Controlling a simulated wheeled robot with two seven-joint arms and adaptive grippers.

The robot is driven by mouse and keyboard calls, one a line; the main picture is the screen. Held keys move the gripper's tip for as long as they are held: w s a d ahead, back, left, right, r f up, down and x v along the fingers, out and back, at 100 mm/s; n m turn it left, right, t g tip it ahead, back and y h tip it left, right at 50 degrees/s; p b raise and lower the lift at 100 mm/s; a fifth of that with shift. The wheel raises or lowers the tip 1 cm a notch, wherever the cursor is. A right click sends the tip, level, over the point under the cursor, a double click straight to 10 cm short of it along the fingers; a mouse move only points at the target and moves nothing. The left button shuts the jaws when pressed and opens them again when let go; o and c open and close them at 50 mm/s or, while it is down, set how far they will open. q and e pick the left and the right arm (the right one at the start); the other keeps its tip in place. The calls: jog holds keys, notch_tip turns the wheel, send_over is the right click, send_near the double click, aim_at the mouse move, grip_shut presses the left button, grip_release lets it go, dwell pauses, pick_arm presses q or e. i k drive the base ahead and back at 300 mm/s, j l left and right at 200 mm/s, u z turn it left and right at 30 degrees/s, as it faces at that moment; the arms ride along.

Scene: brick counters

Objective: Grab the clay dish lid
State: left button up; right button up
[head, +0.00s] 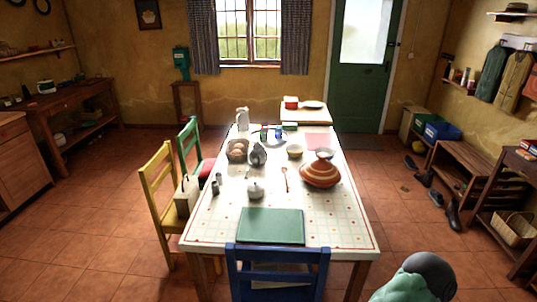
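The clay dish (321,174) stands near the right edge of the long table, about halfway along it. It is rounded, orange-brown with pale stripes. The seam between lid and dish is too small to make out. Neither of my grippers shows in the head view, and nothing is touching the dish.
A blue chair (277,262) blocks the near end. Yellow and green chairs line the left.

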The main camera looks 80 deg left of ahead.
aim_at(320, 170)
jog(key=j+u, duration=0.2)
jog(key=u, duration=0.3)
jog(key=j+u, duration=0.2)
jog(key=u, duration=0.25)
jog(key=j+u, duration=0.2)
jog(key=u, duration=0.3)
jog(key=j+u, duration=0.15)
jog(key=u, duration=0.35)
jog(key=i+j, duration=0.25)
jog(key=j, duration=0.15)
jog(key=i+j, duration=0.3)
jog(key=k+j+u, duration=0.05)
jog(key=j, duration=0.05)
